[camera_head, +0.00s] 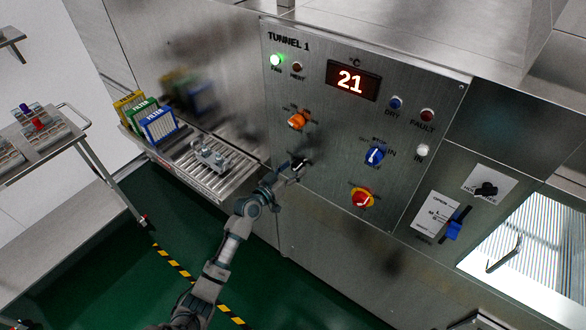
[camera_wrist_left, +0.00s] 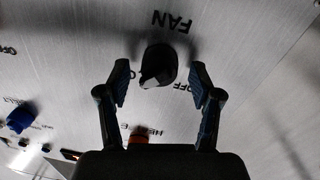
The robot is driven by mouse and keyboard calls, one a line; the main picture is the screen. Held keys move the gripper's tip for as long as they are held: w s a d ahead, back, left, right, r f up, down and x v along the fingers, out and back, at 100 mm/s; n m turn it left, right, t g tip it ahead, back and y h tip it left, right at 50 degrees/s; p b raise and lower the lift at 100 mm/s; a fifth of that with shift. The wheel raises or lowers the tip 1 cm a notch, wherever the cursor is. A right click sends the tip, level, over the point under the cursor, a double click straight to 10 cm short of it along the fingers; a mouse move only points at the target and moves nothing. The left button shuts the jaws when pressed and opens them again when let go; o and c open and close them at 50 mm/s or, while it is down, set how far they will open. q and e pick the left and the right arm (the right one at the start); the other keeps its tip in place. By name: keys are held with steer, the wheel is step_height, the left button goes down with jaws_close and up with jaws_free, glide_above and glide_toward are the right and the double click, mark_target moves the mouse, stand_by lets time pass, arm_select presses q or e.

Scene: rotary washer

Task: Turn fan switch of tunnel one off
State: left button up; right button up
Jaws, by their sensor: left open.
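The Tunnel 1 control panel (camera_head: 325,125) carries the fan switch (camera_head: 300,162), a black knob. In the left wrist view the fan switch (camera_wrist_left: 158,66) lies under the "FAN" label, with "OFF" to its right and a partly hidden label to its left. Its white pointer tilts down-left, away from "OFF". My left gripper (camera_head: 293,169) is at the panel, by the switch. In the left wrist view its fingers (camera_wrist_left: 159,82) are open on either side of the knob, with gaps; contact does not show. The green fan lamp (camera_head: 275,60) is lit. My right gripper is not seen.
An orange knob (camera_head: 297,119), a blue knob (camera_head: 374,155) and a red-and-yellow stop button (camera_head: 362,198) are also on the panel. A roller conveyor (camera_head: 205,162) with filter boxes is left of it. A trolley (camera_head: 45,140) stands at far left.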

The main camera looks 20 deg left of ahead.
arm_select(q)
steer(key=shift+w+a, duration=0.1)
steer(key=shift+w, duration=0.05)
steer(key=c, duration=1)
steer(key=shift+d+r, duration=0.1)
steer(key=shift+d, duration=0.1)
steer(key=shift+c, duration=0.6)
